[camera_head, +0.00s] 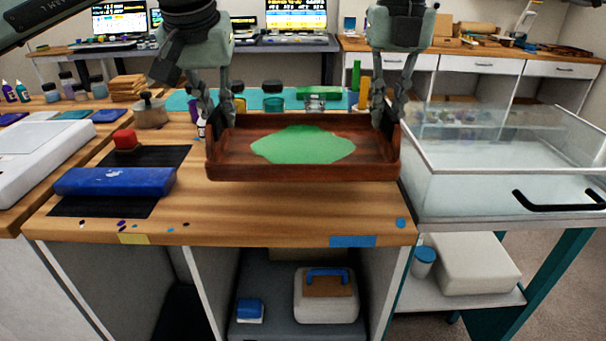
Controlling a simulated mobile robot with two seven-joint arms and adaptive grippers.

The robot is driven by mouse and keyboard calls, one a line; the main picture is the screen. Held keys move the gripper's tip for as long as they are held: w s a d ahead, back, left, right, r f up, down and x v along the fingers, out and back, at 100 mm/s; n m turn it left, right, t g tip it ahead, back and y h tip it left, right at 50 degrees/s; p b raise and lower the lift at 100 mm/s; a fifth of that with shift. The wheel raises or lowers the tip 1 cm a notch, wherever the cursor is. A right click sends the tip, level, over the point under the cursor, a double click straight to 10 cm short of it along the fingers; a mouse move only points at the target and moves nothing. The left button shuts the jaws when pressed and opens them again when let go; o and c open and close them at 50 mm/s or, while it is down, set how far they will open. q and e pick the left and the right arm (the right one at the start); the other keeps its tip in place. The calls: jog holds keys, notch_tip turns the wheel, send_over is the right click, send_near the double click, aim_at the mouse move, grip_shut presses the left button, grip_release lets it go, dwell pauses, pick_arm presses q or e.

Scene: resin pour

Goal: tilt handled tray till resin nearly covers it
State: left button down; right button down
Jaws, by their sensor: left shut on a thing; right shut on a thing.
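A brown wooden tray (304,171) is at the middle of the workbench, apparently a little above its top. A pool of green resin (303,146) lies in the middle of its floor, with bare wood around it on all sides. My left gripper (213,128) is shut on the tray's left end, where a dark handle shows. My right gripper (384,118) is shut on the tray's right end at the other dark handle. The fingertips are partly hidden against the handles. The tray looks close to level.
A clear-walled box (500,160) with a black handle stands close at right. Jars (273,98) stand behind the tray. The bench front is mostly clear.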

dwell(0.3)
